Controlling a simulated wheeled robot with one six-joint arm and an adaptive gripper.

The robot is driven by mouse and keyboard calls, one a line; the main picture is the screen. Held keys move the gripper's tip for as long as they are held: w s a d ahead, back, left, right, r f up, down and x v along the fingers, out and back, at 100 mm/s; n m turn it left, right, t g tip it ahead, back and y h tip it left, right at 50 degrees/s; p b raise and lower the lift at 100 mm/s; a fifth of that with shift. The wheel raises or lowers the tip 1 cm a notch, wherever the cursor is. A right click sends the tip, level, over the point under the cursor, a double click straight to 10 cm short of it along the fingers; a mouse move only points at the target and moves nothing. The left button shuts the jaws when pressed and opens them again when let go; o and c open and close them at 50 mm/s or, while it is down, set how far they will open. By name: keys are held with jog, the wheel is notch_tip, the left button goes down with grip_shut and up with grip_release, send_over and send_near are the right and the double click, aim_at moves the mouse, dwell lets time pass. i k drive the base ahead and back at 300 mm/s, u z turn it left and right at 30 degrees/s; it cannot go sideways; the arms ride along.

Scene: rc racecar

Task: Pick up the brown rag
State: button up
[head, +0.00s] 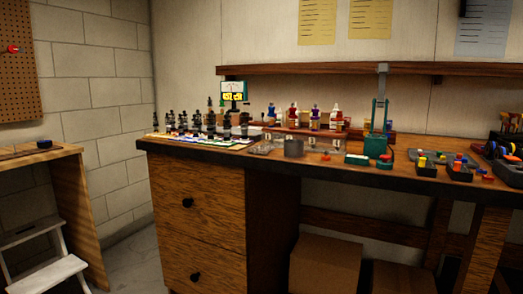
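I cannot make out a brown rag in the head view. The workbench (345,176) has a crowded wooden top, where small things are hard to tell apart. My gripper is not in view, so its state and its place relative to the bench do not show.
Drawers (197,200) and cardboard boxes (325,263) are below. A lower wooden table (62,155) and a white step stool (45,250) stand left. Floor shows between them.

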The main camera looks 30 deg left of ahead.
aim_at(263, 149)
jog(key=u, duration=0.15)
jog(key=i, duration=1.3)
jog(key=u, duration=2.2)
